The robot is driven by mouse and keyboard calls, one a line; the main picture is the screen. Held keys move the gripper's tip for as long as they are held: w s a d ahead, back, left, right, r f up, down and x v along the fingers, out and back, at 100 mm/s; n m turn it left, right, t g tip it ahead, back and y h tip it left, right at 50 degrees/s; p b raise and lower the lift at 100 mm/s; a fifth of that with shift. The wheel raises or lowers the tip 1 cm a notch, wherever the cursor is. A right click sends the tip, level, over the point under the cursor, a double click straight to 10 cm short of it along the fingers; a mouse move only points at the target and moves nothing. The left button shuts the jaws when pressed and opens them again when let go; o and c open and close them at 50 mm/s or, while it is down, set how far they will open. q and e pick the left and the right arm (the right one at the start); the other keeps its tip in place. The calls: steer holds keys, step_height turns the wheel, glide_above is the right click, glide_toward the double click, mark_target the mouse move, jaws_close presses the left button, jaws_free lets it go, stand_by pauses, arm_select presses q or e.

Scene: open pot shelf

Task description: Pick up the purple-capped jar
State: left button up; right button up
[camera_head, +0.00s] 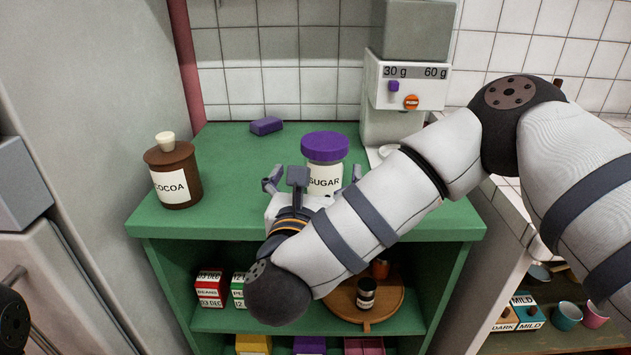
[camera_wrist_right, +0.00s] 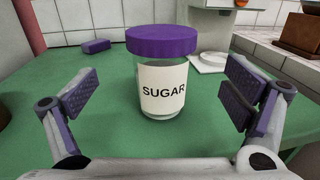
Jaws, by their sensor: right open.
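The purple-capped jar (camera_head: 324,160) stands upright on the green shelf top (camera_head: 236,185), with a white label reading SUGAR. In the right wrist view the same jar (camera_wrist_right: 162,75) stands in the middle, framed by my right gripper (camera_wrist_right: 165,98), whose two padded fingers are spread wide on either side. The fingers look apart from the jar. In the head view my right gripper (camera_head: 312,182) is just in front of the jar, and its wrist hides the jar's lower part. My left gripper cannot be made out in the head view.
A brown COCOA jar (camera_head: 173,172) stands to the left. A purple block (camera_head: 266,126) lies behind. A white dispenser (camera_head: 400,95) stands behind on the right. Lower shelves hold small boxes (camera_head: 210,289) and a round wooden tray (camera_head: 350,308). Green surface is clear around the jar.

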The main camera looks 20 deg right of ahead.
steer(key=x, duration=0.2)
steer(key=shift+w+d, duration=0.15)
steer(key=shift+w, duration=0.25)
steer(key=x, duration=0.5)
steer(key=shift+d+f, duration=0.2)
steer(key=shift+f, duration=0.1)
steer(key=c, duration=1.8)
